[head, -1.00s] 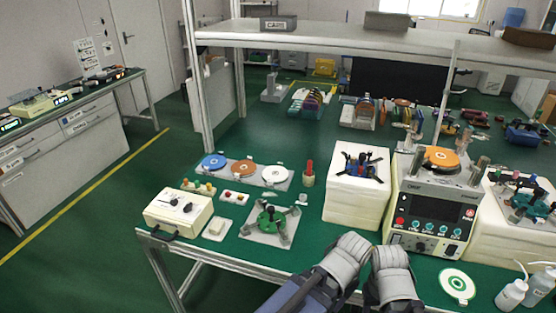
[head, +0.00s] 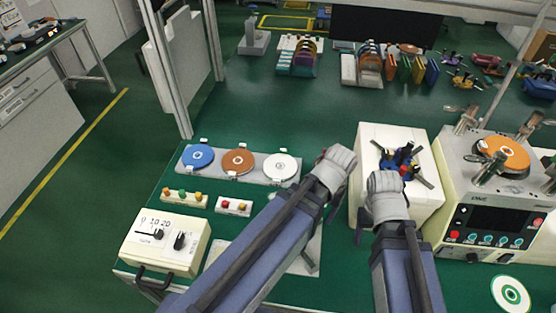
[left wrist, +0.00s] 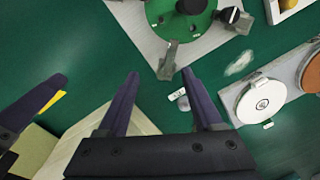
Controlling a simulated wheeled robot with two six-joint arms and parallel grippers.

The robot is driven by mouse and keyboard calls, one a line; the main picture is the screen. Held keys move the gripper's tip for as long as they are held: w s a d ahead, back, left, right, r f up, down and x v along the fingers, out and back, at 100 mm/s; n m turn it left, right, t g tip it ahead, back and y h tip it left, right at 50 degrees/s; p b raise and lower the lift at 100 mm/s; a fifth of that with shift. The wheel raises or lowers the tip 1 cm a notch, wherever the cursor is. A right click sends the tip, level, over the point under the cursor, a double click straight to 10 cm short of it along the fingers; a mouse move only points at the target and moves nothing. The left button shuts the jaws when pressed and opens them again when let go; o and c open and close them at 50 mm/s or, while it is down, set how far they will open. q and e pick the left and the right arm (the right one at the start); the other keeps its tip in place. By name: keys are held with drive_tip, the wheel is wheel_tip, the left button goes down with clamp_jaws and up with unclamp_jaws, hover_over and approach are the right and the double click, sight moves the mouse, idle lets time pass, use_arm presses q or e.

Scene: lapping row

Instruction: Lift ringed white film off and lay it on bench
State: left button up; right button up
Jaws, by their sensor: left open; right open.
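I cannot tell which is the named film. My left gripper (left wrist: 160,76) is open and empty above the bench, beside the green round fixture (left wrist: 182,14).
Blue (head: 198,156) and orange (head: 238,161) discs share the rack. A white block (head: 420,214) carries a dark clamp fixture (head: 404,158). A lapping machine (head: 495,222) holds an orange disc (head: 503,152) at right. A control box (head: 166,243) stands at front left.

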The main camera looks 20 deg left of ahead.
use_arm(q)
drive_tip(key=w+a+r+n, duration=0.1)
drive_tip(key=w+a+n, duration=0.1)
drive_tip(key=w+a, duration=0.45)
drive_tip(key=r+n+h+p, duration=0.1)
drive_tip(key=n+p, duration=0.1)
drive_tip(key=n, duration=0.1)
hover_over(277, 180)
drive_tip(key=shift+d, duration=0.25)
drive_tip(key=shift+a+r+n, duration=0.1)
drive_tip(key=shift+a+n, duration=0.2)
drive_tip(key=shift+a, duration=0.15)
drive_tip(key=f+b, duration=0.8)
drive_tip(key=shift+s+d, duration=0.1)
drive_tip(key=shift+d, duration=0.1)
use_arm(e)
wheel_tip(277, 180, down, 6)
drive_tip(key=shift+r, duration=0.15)
use_arm(q)
drive_tip(key=shift+r, duration=0.1)
drive_tip(key=shift+c, duration=0.2)
use_arm(e)
drive_tip(key=shift+r, duration=0.1)
use_arm(q)
clamp_jaws()
